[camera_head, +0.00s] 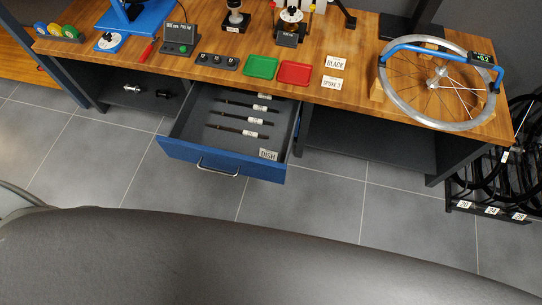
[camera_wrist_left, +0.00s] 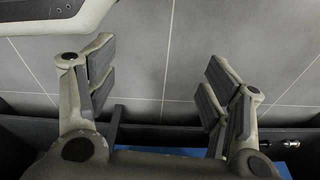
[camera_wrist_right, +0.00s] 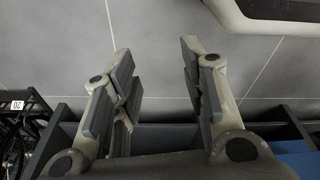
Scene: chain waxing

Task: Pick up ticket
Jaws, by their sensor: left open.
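Two white cards lie on the wooden bench, right of the red tray. The upper card reads BLACK (camera_head: 336,63) and the lower reads SPOKE 3 (camera_head: 332,83). I cannot tell which, if either, is the ticket. My left gripper (camera_wrist_left: 160,62) shows in the left wrist view with its fingers wide apart and nothing between them, above grey floor. My right gripper (camera_wrist_right: 155,60) shows in the right wrist view, also with fingers apart and empty, above floor. Neither gripper shows in the head view.
The open blue drawer (camera_head: 220,160) juts out from the bench (camera_head: 210,66) and holds several dark rods with white tags. A green tray (camera_head: 262,67) and red tray (camera_head: 295,73) sit left of the cards. The floor in front is clear.

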